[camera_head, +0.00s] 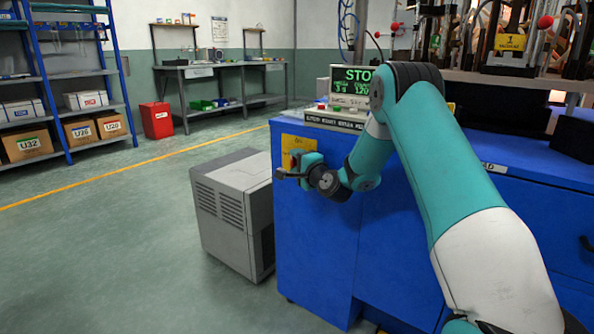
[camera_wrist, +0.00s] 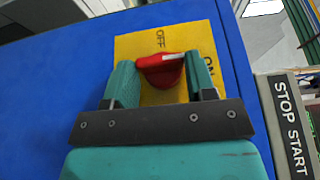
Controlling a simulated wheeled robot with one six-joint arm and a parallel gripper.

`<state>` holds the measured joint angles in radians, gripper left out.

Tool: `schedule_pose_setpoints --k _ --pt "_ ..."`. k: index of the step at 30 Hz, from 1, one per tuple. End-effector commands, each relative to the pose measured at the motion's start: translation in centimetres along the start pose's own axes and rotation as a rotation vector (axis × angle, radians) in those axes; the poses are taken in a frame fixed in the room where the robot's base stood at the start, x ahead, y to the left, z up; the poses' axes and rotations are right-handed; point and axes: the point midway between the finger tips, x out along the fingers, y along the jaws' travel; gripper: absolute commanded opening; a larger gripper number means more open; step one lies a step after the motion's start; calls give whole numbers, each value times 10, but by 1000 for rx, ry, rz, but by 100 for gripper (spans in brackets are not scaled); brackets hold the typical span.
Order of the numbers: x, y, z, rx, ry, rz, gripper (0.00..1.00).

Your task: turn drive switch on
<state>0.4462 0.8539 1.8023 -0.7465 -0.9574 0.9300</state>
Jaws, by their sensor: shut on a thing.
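The drive switch is a red rotary knob (camera_wrist: 163,70) on a yellow plate (camera_wrist: 140,44) marked OFF and ON, seen in the wrist view. The plate is fixed on the blue cabinet (camera_wrist: 40,90). A white mark on the knob points to the right in that view. My gripper (camera_wrist: 162,78) has one finger on each side of the knob and is shut on it. In the head view the yellow plate (camera_head: 291,142) shows on the cabinet's left face, and my gripper (camera_head: 288,174) is in front of it.
A control panel (camera_head: 333,121) with buttons and a display reading STOP (camera_head: 355,76) stands on top of the cabinet. In the wrist view a STOP START label (camera_wrist: 288,115) is at right. A grey box unit (camera_head: 228,205) stands left of the cabinet. The floor further left is free.

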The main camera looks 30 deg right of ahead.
Motion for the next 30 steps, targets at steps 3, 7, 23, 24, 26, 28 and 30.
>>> schedule_pose_setpoints --k 3,7,23,24,26,28,30 --pt "0 1 -1 2 1 -5 27" --pt "0 1 0 3 1 -6 27" --pt "0 0 0 2 0 -6 77" --pt "0 0 0 2 0 -6 77" --pt "-2 1 0 3 0 -5 77" --pt "-7 2 0 3 0 -4 77" --pt "-17 2 -1 5 1 -4 77"
